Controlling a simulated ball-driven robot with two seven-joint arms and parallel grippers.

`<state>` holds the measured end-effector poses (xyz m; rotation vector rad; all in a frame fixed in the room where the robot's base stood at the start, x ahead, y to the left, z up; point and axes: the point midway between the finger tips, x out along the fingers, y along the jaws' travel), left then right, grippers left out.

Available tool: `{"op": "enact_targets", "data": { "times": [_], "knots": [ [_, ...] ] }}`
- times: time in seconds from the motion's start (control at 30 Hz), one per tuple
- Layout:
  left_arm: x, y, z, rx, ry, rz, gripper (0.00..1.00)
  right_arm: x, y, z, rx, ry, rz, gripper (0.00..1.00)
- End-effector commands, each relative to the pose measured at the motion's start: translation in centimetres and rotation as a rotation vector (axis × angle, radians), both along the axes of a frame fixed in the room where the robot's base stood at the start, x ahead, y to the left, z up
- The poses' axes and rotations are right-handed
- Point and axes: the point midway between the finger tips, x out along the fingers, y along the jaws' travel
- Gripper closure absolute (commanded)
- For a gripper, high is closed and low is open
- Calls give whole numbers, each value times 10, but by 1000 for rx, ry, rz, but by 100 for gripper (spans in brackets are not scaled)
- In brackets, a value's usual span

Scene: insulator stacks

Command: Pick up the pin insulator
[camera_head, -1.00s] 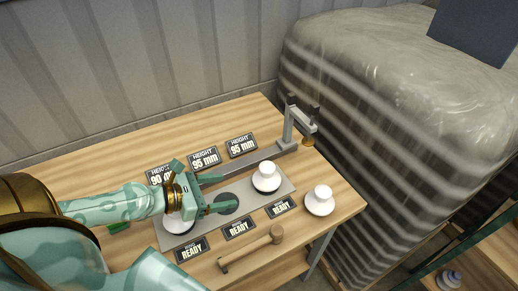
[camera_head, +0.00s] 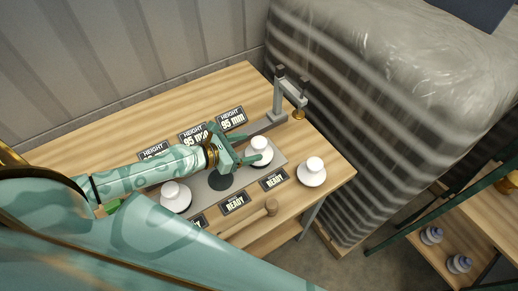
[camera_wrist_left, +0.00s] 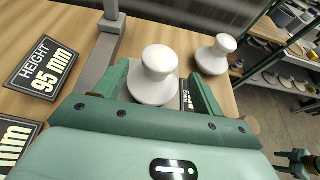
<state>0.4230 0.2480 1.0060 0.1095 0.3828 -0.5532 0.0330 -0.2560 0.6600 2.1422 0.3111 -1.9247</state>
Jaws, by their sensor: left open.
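A white pin insulator (camera_head: 260,153), with a round knob on a wide base, stands upright on the right end of the grey plate (camera_head: 200,199). My left gripper (camera_head: 247,148) is open, with its fingers reaching toward this insulator. In the left wrist view the insulator (camera_wrist_left: 154,76) stands between the two spread fingers of the gripper (camera_wrist_left: 160,84). I cannot tell if either finger touches it. A second white insulator (camera_head: 175,197) stands at the left of the plate, and a third (camera_head: 312,172) on the bare wood at the right.
A grey height gauge (camera_head: 280,100) stands just behind the plate. A mallet (camera_head: 262,212) lies in front. Height signs (camera_head: 231,118) and READY signs (camera_head: 273,179) line the plate. A wrapped pallet stack (camera_head: 370,110) stands beyond the wooden table's (camera_head: 110,130) right edge.

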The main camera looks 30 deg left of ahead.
Motion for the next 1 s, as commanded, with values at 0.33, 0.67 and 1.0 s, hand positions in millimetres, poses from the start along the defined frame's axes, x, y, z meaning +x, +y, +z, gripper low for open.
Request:
{"op": "enact_targets", "data": {
  "times": [0.33,0.67,1.0],
  "knots": [
    [39,-22,-19,0,0,1,31,0,8,-4,10,0,-4,45],
    [43,-24,-20,1,0,0,42,0,7,-4,10,-1,-3,45],
    [43,-24,-19,0,-3,1,99,0,3,-4,4,0,-1,45]
  ]
}}
